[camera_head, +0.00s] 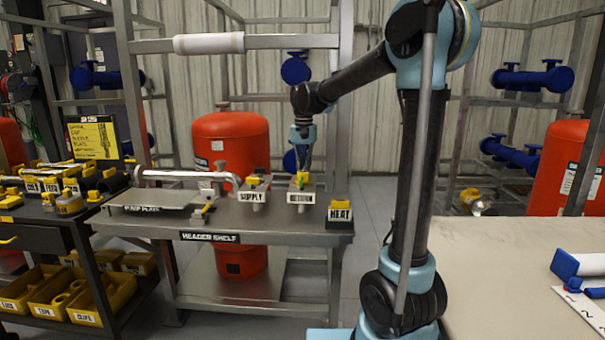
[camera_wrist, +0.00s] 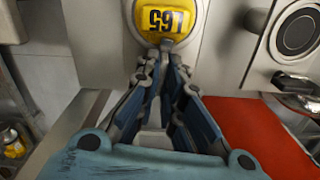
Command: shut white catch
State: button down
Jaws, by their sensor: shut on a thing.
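My gripper (camera_head: 302,166) points down at the yellow-topped piece (camera_head: 299,181) above the RETURN label on the header shelf. In the wrist view, my blue fingers (camera_wrist: 164,58) close together at the lower edge of a yellow piece (camera_wrist: 166,18) with an upside-down number on it. The fingertips hide the exact contact. A pale fitting (camera_head: 219,180) stands at the right end of the pump plate (camera_head: 160,200), left of my gripper. It is too small to tell whether it is the white catch or whether it is open.
The header shelf (camera_head: 278,237) also holds the SUPPLY piece (camera_head: 252,196) and the HEAT block (camera_head: 340,214). A red tank (camera_head: 230,138) stands behind. A dark bench with yellow bins (camera_head: 103,300) is at left. A pale worktop (camera_head: 510,270) is at right.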

jog(key=shift+n, duration=0.6)
jog(key=c, duration=1.7)
grip_release()
jog(key=shift+a+n, duration=0.1)
jog(key=shift+n, duration=0.2)
jog(key=shift+r, duration=3.5)
jog(key=m, duration=0.4)
jog(key=shift+r, duration=0.25)
jog(key=shift+r+m, duration=0.1)
jog(key=shift+m, duration=1.4)
